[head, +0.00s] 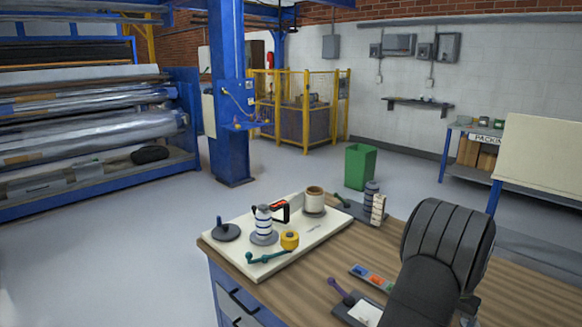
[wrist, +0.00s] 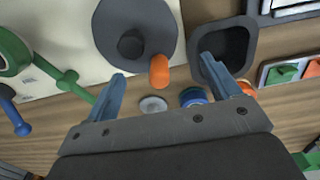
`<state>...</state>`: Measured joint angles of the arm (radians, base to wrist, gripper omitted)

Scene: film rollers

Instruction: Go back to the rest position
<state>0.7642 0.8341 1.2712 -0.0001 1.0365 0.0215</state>
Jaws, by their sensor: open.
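My gripper shows in the wrist view (wrist: 162,66), with two blue-grey fingers spread apart and nothing between them in its grip. In that view an orange peg (wrist: 159,70) and a grey disc with a dark post (wrist: 112,30) appear beyond the fingertips. A dark square tray (wrist: 228,45) is by the right finger. In the head view my dark arm fills the lower right above the bench, and my gripper is hidden there.
The wooden bench (head: 290,297) carries a cream board (head: 262,272) with a striped roll (head: 264,225), yellow tape (head: 289,240) and a cream roll (head: 315,197). A purple-handled tool (head: 342,290) and a tray of coloured pieces (head: 372,278) lie near my arm. A green bin (head: 360,168) stands behind.

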